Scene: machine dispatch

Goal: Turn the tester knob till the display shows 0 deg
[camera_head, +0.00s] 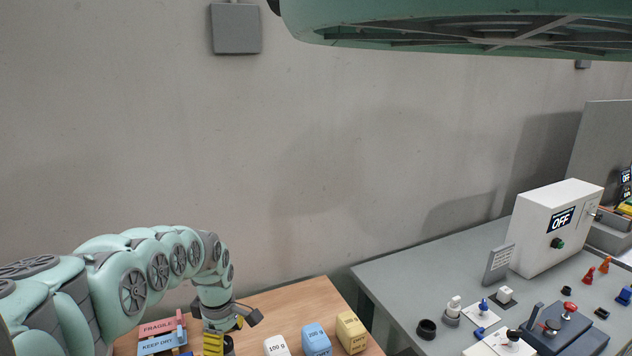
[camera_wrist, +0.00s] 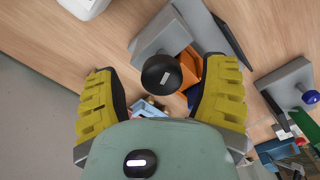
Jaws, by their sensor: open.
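In the wrist view my gripper (camera_wrist: 160,92) is open, its two yellow fingers spread apart. A round black knob (camera_wrist: 161,75) lies between them, near the fingertips, with a visible gap on each side. Behind it are a grey body (camera_wrist: 165,35) and an orange part (camera_wrist: 190,65); I cannot tell for sure that this is the tester. No degree reading shows in either view. In the head view my gripper (camera_head: 214,343) points down over the wooden table. A white box (camera_head: 548,215) at the right has a display (camera_head: 562,219) reading OFF and a dark green knob (camera_head: 557,243).
The wooden table (camera_head: 290,300) holds red and blue trays (camera_head: 160,338) and white, blue and yellow blocks (camera_head: 317,338) right of my gripper. A grey bench (camera_head: 420,275) at the right carries several small parts and a dark blue fixture (camera_head: 560,325). A grey-handled device (camera_wrist: 288,85) stands right in the wrist view.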

